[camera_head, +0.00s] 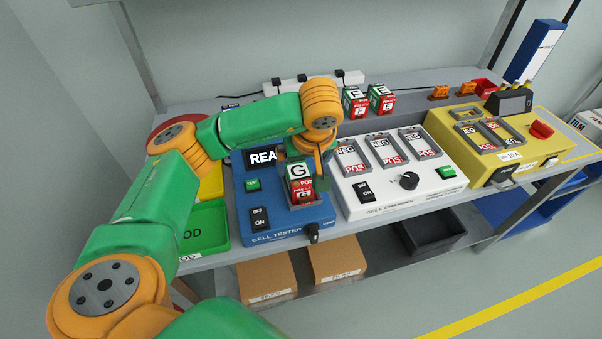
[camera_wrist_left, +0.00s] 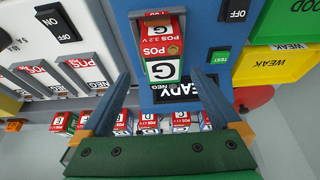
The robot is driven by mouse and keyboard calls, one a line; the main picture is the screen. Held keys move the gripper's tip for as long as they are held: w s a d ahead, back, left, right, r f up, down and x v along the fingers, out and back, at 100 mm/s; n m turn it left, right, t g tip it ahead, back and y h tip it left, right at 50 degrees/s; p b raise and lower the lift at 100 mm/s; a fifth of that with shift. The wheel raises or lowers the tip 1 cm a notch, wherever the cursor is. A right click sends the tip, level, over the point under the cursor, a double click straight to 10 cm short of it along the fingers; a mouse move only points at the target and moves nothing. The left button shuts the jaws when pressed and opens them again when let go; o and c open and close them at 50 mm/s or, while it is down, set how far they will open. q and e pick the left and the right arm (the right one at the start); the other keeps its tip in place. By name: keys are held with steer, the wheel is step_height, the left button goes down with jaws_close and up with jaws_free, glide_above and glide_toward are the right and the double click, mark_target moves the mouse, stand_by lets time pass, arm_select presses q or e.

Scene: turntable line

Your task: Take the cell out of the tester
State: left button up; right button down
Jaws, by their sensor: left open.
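The blue cell tester (camera_head: 285,232) stands on the bench, with part of its display reading "REA" in the head view. A red, white and green cell marked G (camera_head: 301,185) sits in its slot. In the wrist view the cell (camera_wrist_left: 162,48) shows its POS end and its white G face. My left gripper (camera_head: 318,172) is over the tester close to the cell. In the wrist view its two fingers (camera_wrist_left: 160,82) are spread wide, one towards each side of the cell, with nothing held. My right gripper is not in view.
A white cell charger (camera_head: 385,208) with slots stands right of the tester, and a yellow machine (camera_head: 478,158) beyond it. A green bin (camera_head: 208,222) is at the left.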

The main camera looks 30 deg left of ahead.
mark_target(299, 171)
arm_select(q)
steer(key=p+x, duration=0.1)
steer(key=x, duration=0.3)
steer(key=shift+a+f, duration=0.2)
steer(key=shift+f, duration=0.15)
jaws_close()
